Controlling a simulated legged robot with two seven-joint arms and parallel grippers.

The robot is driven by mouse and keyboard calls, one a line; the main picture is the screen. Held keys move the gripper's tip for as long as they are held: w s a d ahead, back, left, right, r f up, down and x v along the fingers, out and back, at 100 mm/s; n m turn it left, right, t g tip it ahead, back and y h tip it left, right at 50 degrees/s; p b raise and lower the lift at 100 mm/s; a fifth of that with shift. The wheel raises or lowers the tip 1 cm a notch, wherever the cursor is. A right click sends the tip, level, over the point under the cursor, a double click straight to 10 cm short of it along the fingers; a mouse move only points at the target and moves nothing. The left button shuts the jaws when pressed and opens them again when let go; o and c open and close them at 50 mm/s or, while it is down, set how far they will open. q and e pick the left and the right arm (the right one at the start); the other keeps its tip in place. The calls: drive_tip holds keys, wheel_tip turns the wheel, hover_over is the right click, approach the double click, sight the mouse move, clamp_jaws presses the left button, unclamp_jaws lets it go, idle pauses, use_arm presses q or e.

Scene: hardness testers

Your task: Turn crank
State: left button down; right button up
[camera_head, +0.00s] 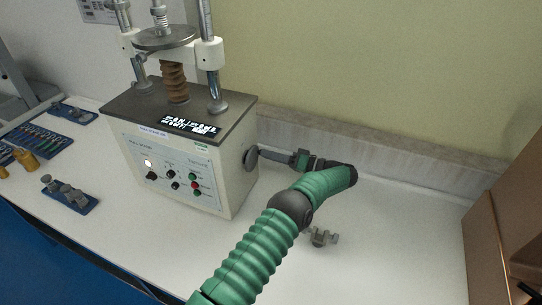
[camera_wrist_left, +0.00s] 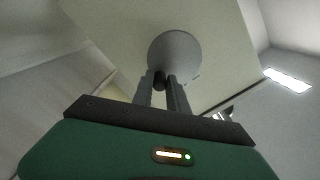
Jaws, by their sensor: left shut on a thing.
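The hardness tester (camera_head: 235,190) is a cream box with a dark top plate, standing on the white bench. The crank's round grey hub (camera_head: 251,159) is on its right side; the hub also shows in the wrist view (camera_wrist_left: 175,50). My left gripper (camera_head: 264,154) reaches the crank from the right, beside the hub. In the wrist view, the fingers (camera_wrist_left: 165,84) of my left gripper are close together around a small dark crank handle (camera_wrist_left: 158,79) in front of the hub. The fingers hide part of the handle. My right gripper is not in view.
A small grey metal part (camera_head: 321,238) lies on the bench below my left arm. Brown boxes (camera_head: 490,240) stand at the right. Blue trays with tools (camera_head: 38,138) and small brass weights (camera_head: 26,159) are at the left. The wall runs close behind the crank.

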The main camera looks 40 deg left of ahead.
use_arm(q)
drive_tip(key=shift+r, duration=0.15)
drive_tip(key=c, duration=1.3)
unclamp_jaws()
drive_tip(key=shift+w, duration=0.1)
